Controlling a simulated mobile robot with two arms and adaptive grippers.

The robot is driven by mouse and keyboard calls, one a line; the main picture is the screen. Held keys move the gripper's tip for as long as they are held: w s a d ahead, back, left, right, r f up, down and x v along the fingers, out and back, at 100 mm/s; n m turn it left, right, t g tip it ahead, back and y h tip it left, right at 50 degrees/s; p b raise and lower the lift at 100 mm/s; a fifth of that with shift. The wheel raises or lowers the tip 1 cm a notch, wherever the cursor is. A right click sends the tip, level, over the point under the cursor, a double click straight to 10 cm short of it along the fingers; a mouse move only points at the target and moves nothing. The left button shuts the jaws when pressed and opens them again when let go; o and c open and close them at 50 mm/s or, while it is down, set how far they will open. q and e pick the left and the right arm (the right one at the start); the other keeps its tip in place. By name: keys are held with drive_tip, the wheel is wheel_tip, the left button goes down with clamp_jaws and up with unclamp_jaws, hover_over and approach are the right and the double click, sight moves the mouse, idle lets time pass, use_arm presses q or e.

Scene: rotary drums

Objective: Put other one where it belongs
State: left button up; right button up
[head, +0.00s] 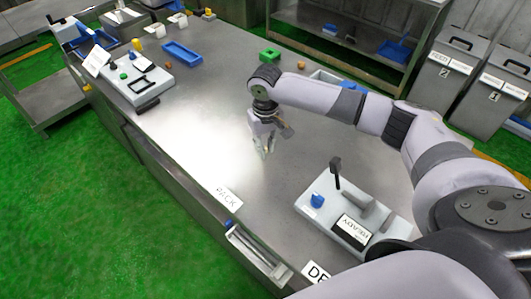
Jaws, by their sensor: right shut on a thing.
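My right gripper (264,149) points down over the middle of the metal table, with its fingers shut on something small. The held thing is mostly hidden by the fingers, and I cannot tell what it is. My left gripper is not in view. A green block with an opening (270,54) sits near the far edge of the table. Small brown pieces lie beside it (273,65) and near the blue tray (168,65). The blue tray (182,53) looks empty. Another blue container (325,75) is partly hidden behind my right arm.
A grey box with a lever and a READY label (350,226) stands at the near right. A control box with buttons (134,82) stands at the left. A PACK label (229,197) lies by the front edge. Grey bins (447,75) stand at the right. The table's middle is clear.

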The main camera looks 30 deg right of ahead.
sight(266, 161)
wheel_tip(266, 161, down, 4)
drive_tip(key=shift+f, duration=0.1)
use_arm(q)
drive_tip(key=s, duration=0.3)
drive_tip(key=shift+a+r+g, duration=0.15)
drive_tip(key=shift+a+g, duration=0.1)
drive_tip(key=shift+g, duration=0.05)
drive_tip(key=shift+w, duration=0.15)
use_arm(e)
drive_tip(key=o, duration=0.4)
drive_tip(key=shift+f, duration=0.1)
drive_tip(key=o, duration=0.3)
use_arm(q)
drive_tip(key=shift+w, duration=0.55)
use_arm(e)
drive_tip(key=shift+o, duration=0.2)
